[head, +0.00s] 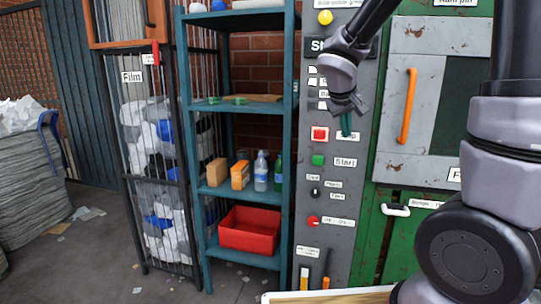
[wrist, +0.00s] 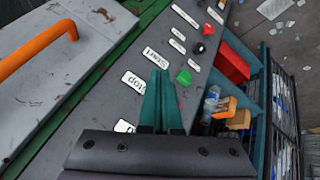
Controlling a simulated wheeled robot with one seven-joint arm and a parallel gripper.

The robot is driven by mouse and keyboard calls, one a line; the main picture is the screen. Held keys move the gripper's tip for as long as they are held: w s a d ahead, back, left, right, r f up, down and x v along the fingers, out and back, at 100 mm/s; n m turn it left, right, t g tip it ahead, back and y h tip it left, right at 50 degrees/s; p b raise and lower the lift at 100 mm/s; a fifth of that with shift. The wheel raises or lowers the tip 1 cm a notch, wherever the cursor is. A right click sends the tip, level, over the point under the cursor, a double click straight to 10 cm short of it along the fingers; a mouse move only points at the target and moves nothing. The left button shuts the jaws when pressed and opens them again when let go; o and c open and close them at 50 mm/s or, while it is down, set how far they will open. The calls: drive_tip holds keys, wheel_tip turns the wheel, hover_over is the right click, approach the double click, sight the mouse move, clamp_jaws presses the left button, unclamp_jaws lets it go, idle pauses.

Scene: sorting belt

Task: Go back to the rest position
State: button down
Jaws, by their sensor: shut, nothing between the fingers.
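My gripper (head: 346,124) is in front of the grey control panel (head: 345,230), close to the red stop button (head: 320,134) and its label. The green start button (head: 318,160) lies just below. In the wrist view my gripper (wrist: 160,78) has its teal fingers together, shut and empty. The fingers point along the panel, between the Stop label (wrist: 135,82) and the green start button (wrist: 184,78). I cannot tell from these views whether the fingertips touch the panel.
A green machine with an orange handle (head: 407,106) stands right of the panel. A teal shelf (head: 290,200) to the left holds bottles, orange boxes and a red bin (head: 249,229). A film cage (head: 132,150) stands farther left. Floor at the left front is open, with scraps.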

drive_tip(key=s+r+m+y, duration=0.3)
drive_tip(key=s+r, duration=0.2)
drive_tip(key=s, duration=0.5)
drive_tip(key=s+r+m+t+y, duration=0.1)
drive_tip(key=s+r, duration=0.4)
drive_tip(key=s, duration=0.5)
drive_tip(key=shift+s+m+y, duration=0.2)
drive_tip(key=shift+m+y, duration=0.7)
drive_tip(key=shift+m, duration=0.2)
drive_tip(key=shift+a+r, duration=0.1)
